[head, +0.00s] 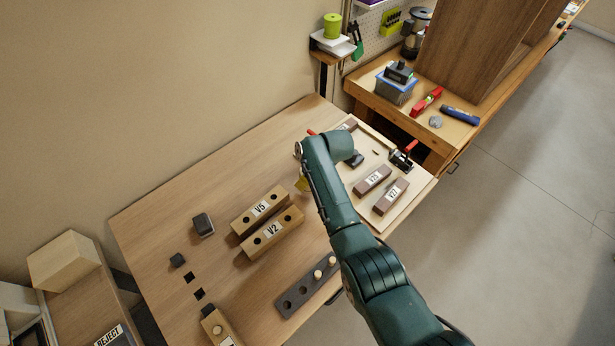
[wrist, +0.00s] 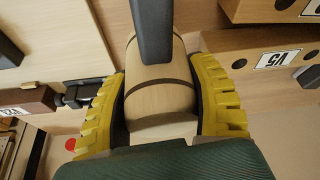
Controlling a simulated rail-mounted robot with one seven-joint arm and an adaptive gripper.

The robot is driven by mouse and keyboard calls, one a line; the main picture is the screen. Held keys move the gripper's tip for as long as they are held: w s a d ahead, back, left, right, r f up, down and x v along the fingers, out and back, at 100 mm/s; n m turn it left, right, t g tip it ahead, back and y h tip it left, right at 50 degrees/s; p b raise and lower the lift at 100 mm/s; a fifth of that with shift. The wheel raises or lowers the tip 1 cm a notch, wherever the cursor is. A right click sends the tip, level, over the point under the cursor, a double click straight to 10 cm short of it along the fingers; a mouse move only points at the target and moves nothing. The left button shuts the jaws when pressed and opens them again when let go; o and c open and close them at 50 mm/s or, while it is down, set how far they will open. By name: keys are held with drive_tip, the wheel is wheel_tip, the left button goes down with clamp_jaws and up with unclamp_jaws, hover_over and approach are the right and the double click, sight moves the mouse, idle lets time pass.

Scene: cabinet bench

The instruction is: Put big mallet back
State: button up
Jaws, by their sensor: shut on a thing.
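In the wrist view, my gripper (wrist: 165,112) has its yellow-padded fingers on both sides of a pale wooden, barrel-shaped piece with dark bands, which looks like the head of the big mallet (wrist: 160,88). A dark grey bar, apparently its handle, runs from it to the top of the picture. The gripper is shut on this piece. In the head view, my arm hides the mallet, and only a bit of a yellow finger shows at my gripper (head: 302,184), beyond the V5 block. Whether the mallet touches the table is unclear.
Wooden blocks V5 (head: 259,209) and V2 (head: 272,233) lie left of my arm. A dark holder (head: 291,302) with round holes and pegs is at the front. A pale board (head: 409,216) carries brown blocks and clamps.

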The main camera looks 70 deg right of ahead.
drive_tip(key=shift+f+b, duration=1.6)
drive_tip(key=shift+f, duration=0.2)
idle(1.6)
drive_tip(key=o, duration=1.5)
drive_tip(key=shift+s+r+p, duration=0.15)
drive_tip(key=shift+r+p, duration=0.4)
drive_tip(key=shift+p, duration=0.2)
drive_tip(key=p+v, duration=0.6)
drive_tip(key=p, duration=0.1)
drive_tip(key=shift+p, duration=0.3)
drive_tip(key=shift+a+f, duration=0.1)
